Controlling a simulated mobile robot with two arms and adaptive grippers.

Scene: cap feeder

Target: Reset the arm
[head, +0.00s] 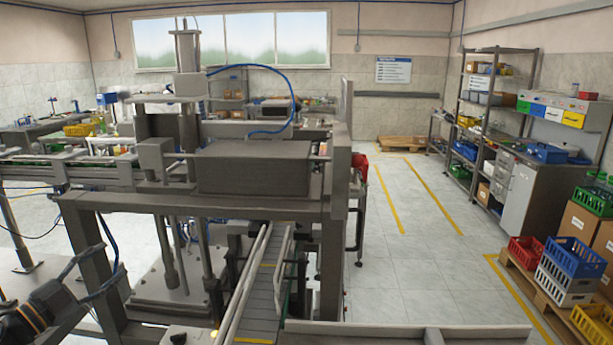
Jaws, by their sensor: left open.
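My left arm comes in at the bottom left corner, dark with an orange ring. Its black gripper (88,268) points up and right, in front of the grey frame of the cap feeder machine (255,168). The gripper is open, and I see nothing between its fingers. It looks close to the machine's left leg, but I cannot tell whether they touch. My right gripper is not in view.
A sloping conveyor chute (262,290) with pale side rails runs toward me below the machine. A grey ledge (400,335) crosses the bottom. Plastic crates (570,260) stand on a pallet at right. The tiled floor (400,270) right of the machine is clear.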

